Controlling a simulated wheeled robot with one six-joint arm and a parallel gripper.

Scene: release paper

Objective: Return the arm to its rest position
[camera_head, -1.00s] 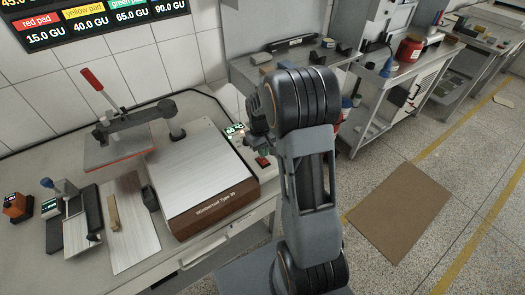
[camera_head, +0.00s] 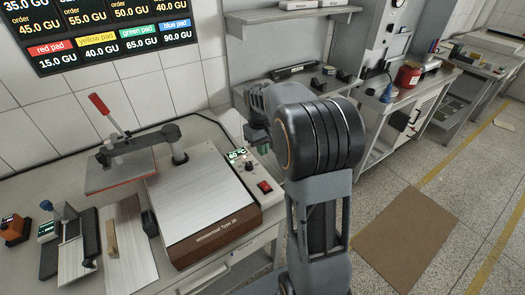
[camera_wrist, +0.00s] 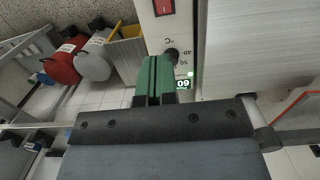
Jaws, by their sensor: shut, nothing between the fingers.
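My arm (camera_head: 318,215) stands in the middle of the head view, bent at a large dark joint. My gripper (camera_wrist: 153,78) shows in the wrist view as two green fingers closed together with nothing between them. In the head view the gripper is mostly hidden behind the arm; a bit of green shows beside the heat press. In the wrist view the fingers overlap the press's control panel (camera_wrist: 163,30), near its knob and lit display (camera_wrist: 184,84). I cannot tell whether they touch it.
The heat press (camera_head: 205,200) sits on the left bench, its lever plate (camera_head: 120,170) swung aside. A shelf bench (camera_head: 300,85) stands behind the arm. A brown mat (camera_head: 405,238) lies on open floor at right. An order screen (camera_head: 100,30) hangs at upper left.

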